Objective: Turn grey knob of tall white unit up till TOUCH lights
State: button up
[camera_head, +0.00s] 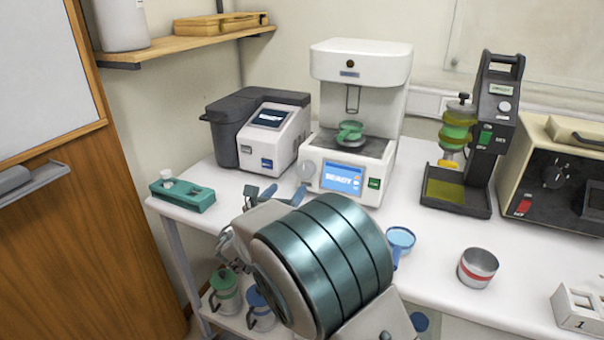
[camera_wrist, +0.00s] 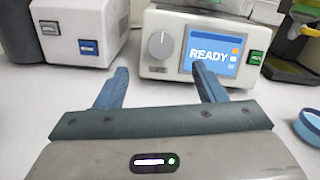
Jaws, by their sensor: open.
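The tall white unit (camera_head: 361,75) stands at the back middle of the bench. Its grey knob (camera_head: 306,172) is at the left of its front panel, and it also shows in the wrist view (camera_wrist: 160,45). Its blue screen (camera_head: 342,178) reads READY, in the wrist view too (camera_wrist: 214,53). A green button (camera_wrist: 255,58) is right of the screen. My gripper (camera_wrist: 161,88) is open and empty, a little in front of the unit, with the knob seen between its two blue fingers. In the head view my gripper (camera_head: 276,193) is partly hidden by my arm.
A grey and white device (camera_head: 262,130) stands left of the unit. A black stand (camera_head: 495,110) is to the right. A blue-rimmed cup (camera_head: 401,238), a metal cup (camera_head: 478,268) and a green holder (camera_head: 183,196) are on the white bench. Bare bench lies before the unit.

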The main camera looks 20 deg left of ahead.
aim_at(303, 171)
jog(key=w, duration=0.6)
jog(key=w+p, duration=0.1)
jog(key=w, duration=0.3)
jog(key=shift+d, duration=0.35)
jog(key=c, duration=1)
